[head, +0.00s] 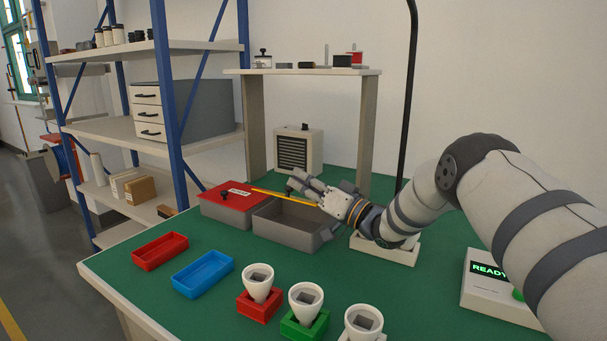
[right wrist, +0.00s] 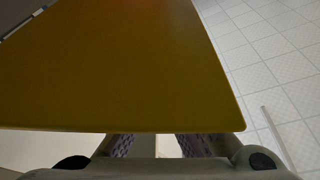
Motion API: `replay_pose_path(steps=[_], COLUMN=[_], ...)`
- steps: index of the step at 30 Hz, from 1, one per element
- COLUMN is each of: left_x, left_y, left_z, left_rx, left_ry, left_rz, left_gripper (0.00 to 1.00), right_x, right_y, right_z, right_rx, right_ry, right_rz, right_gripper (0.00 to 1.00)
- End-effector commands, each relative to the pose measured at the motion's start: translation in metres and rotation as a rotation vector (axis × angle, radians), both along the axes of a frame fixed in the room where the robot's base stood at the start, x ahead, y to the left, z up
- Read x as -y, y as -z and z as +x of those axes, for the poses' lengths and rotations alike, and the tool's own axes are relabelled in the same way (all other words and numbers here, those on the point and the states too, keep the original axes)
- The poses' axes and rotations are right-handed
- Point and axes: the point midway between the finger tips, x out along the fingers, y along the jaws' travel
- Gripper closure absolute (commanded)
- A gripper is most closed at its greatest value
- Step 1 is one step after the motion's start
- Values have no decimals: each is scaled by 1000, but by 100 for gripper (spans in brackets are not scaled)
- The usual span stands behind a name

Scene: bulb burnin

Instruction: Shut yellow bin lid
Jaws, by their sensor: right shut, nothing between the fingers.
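The yellow lid (head: 278,195) shows as a thin, nearly edge-on strip above the grey bin (head: 285,236). The bin's inside is visible below it, so the lid stands open at a tilt. My right gripper (head: 298,184) is at the lid's right part, shut and with nothing between its fingers. In the right wrist view the broad yellow-brown face of the lid (right wrist: 125,70) fills the upper left, just in front of my fingers (right wrist: 150,145). I cannot tell whether they touch. The lid's hinge is not clear. My left gripper is out of view.
A closed bin with a red lid (head: 232,196) stands directly left. Red (head: 160,251) and blue (head: 203,274) trays and several bulb sockets (head: 258,305) are nearer on the green table. A grey heater-like box (head: 299,150) stands behind. A READY panel (head: 490,285) is at right.

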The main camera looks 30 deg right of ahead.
Motion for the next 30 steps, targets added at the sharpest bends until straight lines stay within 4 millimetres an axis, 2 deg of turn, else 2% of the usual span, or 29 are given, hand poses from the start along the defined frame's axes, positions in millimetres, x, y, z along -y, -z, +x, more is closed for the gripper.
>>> replay_pose_path(steps=[3, 15, 30], left_x=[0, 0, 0], left_y=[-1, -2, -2], left_z=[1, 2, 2], left_rx=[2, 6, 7], left_ry=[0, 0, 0], left_rz=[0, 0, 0], left_gripper=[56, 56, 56], right_x=[-6, -18, -20], right_y=[7, 24, 28], right_z=[-3, -11, -12], right_rx=[40, 37, 37], right_ry=[-2, -1, 0], right_rz=[-68, -60, -60], right_gripper=[100, 100, 100])
